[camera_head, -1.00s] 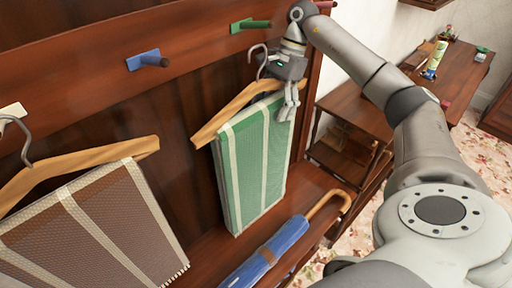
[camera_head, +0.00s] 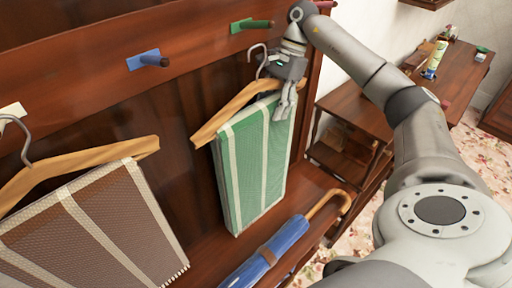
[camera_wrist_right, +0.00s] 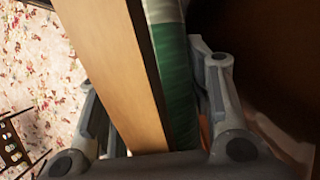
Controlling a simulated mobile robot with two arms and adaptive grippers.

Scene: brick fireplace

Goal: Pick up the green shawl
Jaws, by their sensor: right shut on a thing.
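The green shawl (camera_head: 250,170), with pale stripes, hangs folded over a wooden hanger (camera_head: 228,112) in the head view. The hanger's metal hook rises above it, below the green peg (camera_head: 252,25). My right gripper (camera_head: 284,102) is at the shawl's upper right corner and is shut on it. In the right wrist view the shawl (camera_wrist_right: 178,95) and the wooden hanger bar (camera_wrist_right: 115,75) both lie between my fingers (camera_wrist_right: 155,105). The fingertips' exact contact is partly hidden. My left gripper is not in view.
A brown shawl (camera_head: 95,225) hangs on another hanger at the left. A blue umbrella (camera_head: 268,255) with a curved wooden handle lies below the green shawl. A blue peg (camera_head: 148,60) sits on the rack. A wooden desk (camera_head: 455,85) stands at the right.

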